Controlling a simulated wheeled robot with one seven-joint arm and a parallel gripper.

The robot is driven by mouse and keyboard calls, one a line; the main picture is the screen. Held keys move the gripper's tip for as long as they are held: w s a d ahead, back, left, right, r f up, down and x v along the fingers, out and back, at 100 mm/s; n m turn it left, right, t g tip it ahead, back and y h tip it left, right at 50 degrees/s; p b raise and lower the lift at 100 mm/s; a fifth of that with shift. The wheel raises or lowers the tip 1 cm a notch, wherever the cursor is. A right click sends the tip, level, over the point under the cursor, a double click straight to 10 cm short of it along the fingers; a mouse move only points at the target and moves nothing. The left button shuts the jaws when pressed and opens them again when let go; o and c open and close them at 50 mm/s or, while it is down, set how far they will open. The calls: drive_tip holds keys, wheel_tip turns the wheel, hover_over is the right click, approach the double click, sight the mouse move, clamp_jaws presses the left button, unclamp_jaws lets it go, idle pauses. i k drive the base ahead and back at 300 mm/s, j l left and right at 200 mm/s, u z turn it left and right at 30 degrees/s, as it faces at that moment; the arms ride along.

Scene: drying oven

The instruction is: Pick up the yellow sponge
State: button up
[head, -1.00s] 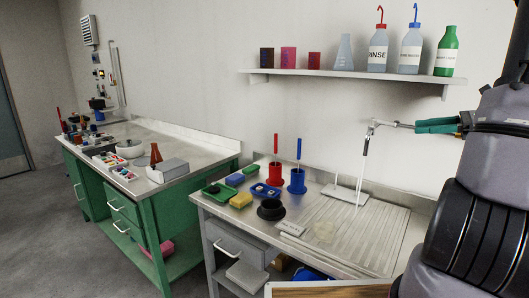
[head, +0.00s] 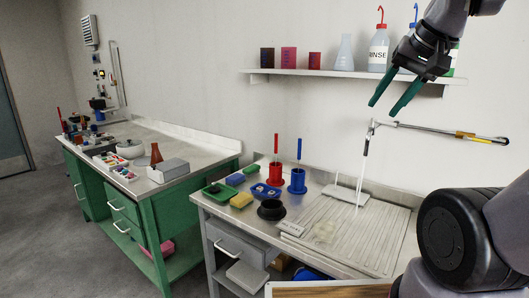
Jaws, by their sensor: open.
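The yellow sponge (head: 241,200) is a small block lying on the grey metal bench (head: 230,214), near its left front. It lies beside a green dish (head: 217,190) and a blue tray (head: 262,191). My gripper (head: 382,108) has two green fingers, spread apart and empty. It points down and to the left in front of the bottle shelf, well above and to the right of the sponge in the picture. The sponge's visible top and front are not covered.
A blue block (head: 236,179) and a green block (head: 252,170) lie behind the sponge. A red holder (head: 276,174) and a blue holder (head: 298,183) with upright brushes stand to its right. A black round bowl (head: 271,209) stands near the front edge.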

sight(242, 200)
drive_tip(key=i+j+u, duration=0.25)
drive_tip(key=i+j, duration=0.5)
drive_tip(key=j, duration=0.1)
